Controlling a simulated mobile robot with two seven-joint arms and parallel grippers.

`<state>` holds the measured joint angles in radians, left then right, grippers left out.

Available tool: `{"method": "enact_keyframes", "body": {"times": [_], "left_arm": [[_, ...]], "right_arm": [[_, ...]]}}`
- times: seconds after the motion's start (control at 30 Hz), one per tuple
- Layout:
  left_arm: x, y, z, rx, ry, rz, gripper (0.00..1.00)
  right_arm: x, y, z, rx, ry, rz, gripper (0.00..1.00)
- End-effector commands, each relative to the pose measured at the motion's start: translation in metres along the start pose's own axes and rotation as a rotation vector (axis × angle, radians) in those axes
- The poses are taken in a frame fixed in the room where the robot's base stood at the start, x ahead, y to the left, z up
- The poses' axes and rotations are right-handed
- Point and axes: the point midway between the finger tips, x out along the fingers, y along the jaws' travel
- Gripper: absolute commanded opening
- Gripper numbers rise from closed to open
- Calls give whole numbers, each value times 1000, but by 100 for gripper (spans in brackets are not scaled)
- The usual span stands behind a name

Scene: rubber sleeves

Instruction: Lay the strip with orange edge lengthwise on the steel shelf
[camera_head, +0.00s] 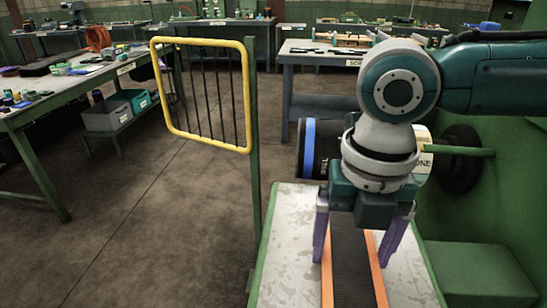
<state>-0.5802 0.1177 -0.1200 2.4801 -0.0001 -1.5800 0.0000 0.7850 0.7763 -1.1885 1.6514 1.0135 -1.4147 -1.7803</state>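The strip with orange edge (350,268) has a dark ribbed middle and an orange border along each long side. It runs from under my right gripper toward the bottom of the picture, where its near end is cut off. My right gripper (351,260) points down with one purple finger at each long side of the strip, shut on it across its width. The steel shelf (296,246) is a pale, worn plate with a green rim, seen below the strip. Whether the strip touches it is not clear. The strip's far end is hidden by the gripper. My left gripper is not in view.
A yellow barred frame (248,100) on a green post stands left of the shelf. A dark roller with a blue ring (308,148) sits behind my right gripper. A green machine body (480,270) borders the shelf on the right.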

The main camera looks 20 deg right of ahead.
Motion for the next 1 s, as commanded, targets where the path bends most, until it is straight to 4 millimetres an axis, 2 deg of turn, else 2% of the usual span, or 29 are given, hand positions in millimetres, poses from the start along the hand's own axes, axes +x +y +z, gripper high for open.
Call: {"method": "enact_keyframes", "body": {"times": [0.1,0.37,0.47,0.8,1.0], "left_arm": [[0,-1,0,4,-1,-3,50],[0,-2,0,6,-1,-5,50],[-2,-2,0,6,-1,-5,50],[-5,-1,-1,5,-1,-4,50],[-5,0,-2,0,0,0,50]], "right_arm": [[0,0,0,0,0,0,100],[-3,0,0,0,0,1,100],[-15,1,1,-1,-2,3,100],[-81,0,1,-1,-4,3,100],[-98,0,0,0,0,1,100]]}}
